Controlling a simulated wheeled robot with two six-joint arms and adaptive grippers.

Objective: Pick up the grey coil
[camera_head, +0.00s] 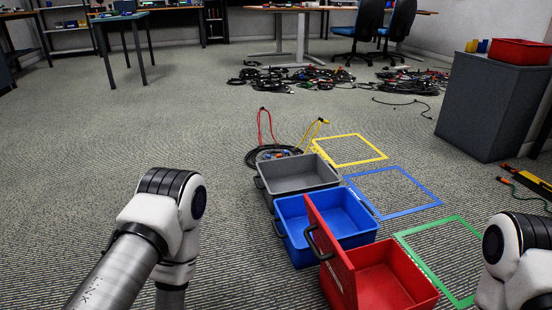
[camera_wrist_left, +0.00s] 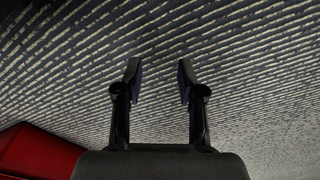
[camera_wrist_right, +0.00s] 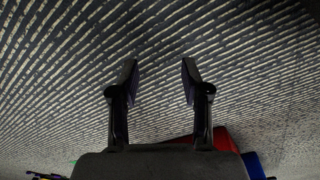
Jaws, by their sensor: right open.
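A dark coil (camera_head: 254,158) lies on the carpet just behind the grey crate, partly hidden by it. I cannot tell whether it is grey or black. A red cable (camera_head: 260,122) and a yellow cable (camera_head: 316,130) arch up beside it. In the left wrist view my left gripper (camera_wrist_left: 160,75) is open and empty above bare carpet. In the right wrist view my right gripper (camera_wrist_right: 160,75) is open and empty, also over carpet. Both grippers are outside the head view, and both are apart from the coil.
A grey crate (camera_head: 262,186), a blue crate (camera_head: 283,236) and a red crate (camera_head: 425,297) stand in a row. Yellow (camera_head: 368,141), blue (camera_head: 368,200) and green (camera_head: 422,268) floor outlines lie to their right. A cable heap (camera_head: 300,78) lies farther back. Carpet at left is clear.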

